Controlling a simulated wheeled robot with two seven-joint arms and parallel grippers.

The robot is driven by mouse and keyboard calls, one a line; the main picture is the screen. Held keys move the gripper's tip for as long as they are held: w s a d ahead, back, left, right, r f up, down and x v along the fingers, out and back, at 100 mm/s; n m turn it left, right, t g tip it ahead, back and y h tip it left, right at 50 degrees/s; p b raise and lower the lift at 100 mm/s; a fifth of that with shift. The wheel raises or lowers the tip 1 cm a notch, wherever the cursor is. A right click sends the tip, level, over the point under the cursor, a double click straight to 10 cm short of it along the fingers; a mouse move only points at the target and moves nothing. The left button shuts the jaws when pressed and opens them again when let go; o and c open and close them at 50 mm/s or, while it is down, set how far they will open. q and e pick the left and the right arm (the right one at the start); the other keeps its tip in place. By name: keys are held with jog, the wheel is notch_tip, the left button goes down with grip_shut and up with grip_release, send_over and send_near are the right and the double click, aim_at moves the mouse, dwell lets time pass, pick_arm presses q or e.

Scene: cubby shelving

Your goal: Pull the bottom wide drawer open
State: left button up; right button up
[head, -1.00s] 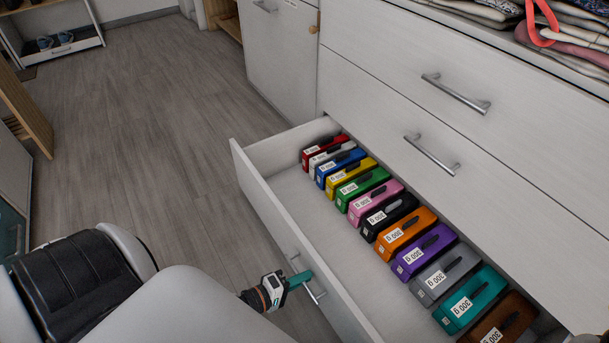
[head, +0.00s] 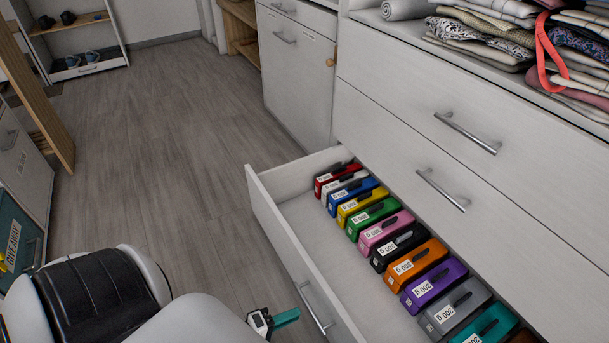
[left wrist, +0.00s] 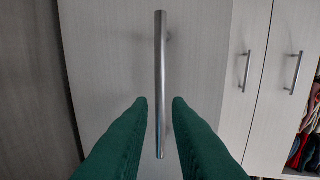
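The bottom wide drawer (head: 262,203) is pulled well out from the white cabinet in the head view. Its bar handle (head: 314,307) is on the front face and also shows in the left wrist view (left wrist: 160,60). My left gripper (head: 297,314) is in front of the drawer face, beside the handle and a little apart from it. In the left wrist view its green fingers (left wrist: 160,102) are spread, with the handle lined up between them and a gap on both sides. My right gripper is not in view.
Several coloured, labelled weights (head: 382,233) lie in a row inside the drawer. Closed drawers (head: 440,125) are above, with folded cloths (head: 480,30) on top. The wooden floor (head: 160,150) left of the drawer is clear. A teal box (head: 18,235) stands at the left edge.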

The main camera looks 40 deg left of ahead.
pick_arm(q)
jog(key=p+v, duration=0.1)
jog(key=v, duration=0.4)
jog(key=shift+s+a, duration=0.1)
jog(key=shift+s, duration=0.3)
